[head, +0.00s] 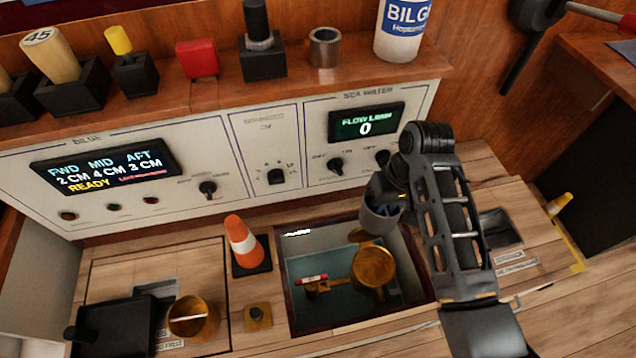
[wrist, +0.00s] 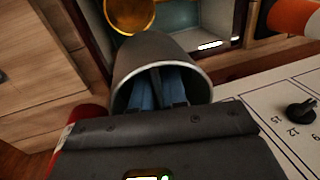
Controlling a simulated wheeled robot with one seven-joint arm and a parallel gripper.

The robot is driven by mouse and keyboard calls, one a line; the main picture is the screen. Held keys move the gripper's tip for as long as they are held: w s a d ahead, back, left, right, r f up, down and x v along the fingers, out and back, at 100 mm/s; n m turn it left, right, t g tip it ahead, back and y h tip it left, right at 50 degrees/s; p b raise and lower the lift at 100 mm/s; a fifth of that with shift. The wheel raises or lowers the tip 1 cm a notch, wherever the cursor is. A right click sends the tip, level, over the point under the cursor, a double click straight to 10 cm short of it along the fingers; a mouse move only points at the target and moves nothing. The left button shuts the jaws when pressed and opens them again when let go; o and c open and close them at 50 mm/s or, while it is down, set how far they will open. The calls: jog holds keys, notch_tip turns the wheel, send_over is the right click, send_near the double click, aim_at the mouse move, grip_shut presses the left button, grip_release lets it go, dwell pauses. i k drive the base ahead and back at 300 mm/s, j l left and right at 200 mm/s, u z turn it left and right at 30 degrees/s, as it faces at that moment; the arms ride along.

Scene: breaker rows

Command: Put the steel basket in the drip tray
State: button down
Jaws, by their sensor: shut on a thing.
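The steel basket (head: 378,220) is a grey, open-topped cylinder hanging from my gripper (head: 385,195) over the open hatch. In the wrist view, the basket (wrist: 165,52) has its mouth towards the camera. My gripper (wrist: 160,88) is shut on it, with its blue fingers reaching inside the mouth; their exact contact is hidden. A black, flat tray (head: 115,322) at the lower left of the head view looks like the drip tray. It is far from my gripper and partly cut off by the frame's bottom.
A brass cup (head: 193,318) is at the tray's right. The control panel (head: 262,150) rises behind, under a shelf of items.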

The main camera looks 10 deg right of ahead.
aim_at(129, 333)
jog(key=k+j+u, duration=0.1)
jog(key=j, duration=0.25)
jog(key=k+j+u, duration=0.1)
jog(key=k+j, duration=0.2)
jog(key=k+j+u, duration=0.1)
jog(key=j, duration=0.4)
jog(key=i+j+u, duration=0.3)
jog(key=i+j, duration=0.2)
jog(key=j, duration=0.2)
